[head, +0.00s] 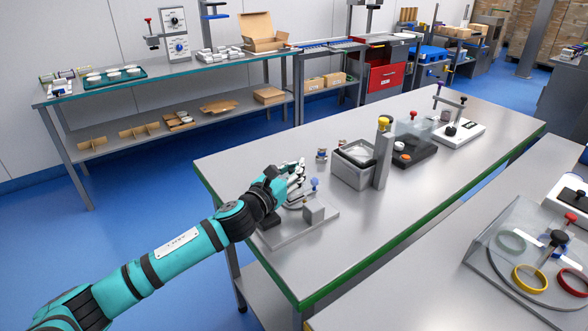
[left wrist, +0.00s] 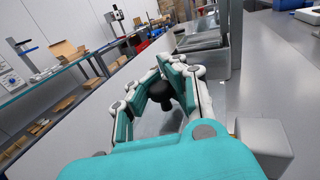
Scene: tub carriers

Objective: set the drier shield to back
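My left gripper (head: 292,172) is above the near-left end of the middle bench, over a grey fixture plate (head: 290,235) with a grey block and a blue-knobbed lever (head: 314,184). In the left wrist view, a black knob (left wrist: 160,92) lies between the fingers of the left gripper (left wrist: 165,80). The fingertips are apart; whether the pads press on the knob is unclear. What the knob belongs to is mostly hidden by the hand. No part is clearly labelled as the drier shield. A clear cover stands on a dark unit (head: 412,148) farther along the bench. My right gripper is not in view.
A grey bin (head: 352,175) and upright grey post (head: 382,160) stand right of my left gripper. A white-based stand (head: 458,133) is farther back. A clear sloped panel (head: 510,285) is on the right bench. The middle bench's front right is clear.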

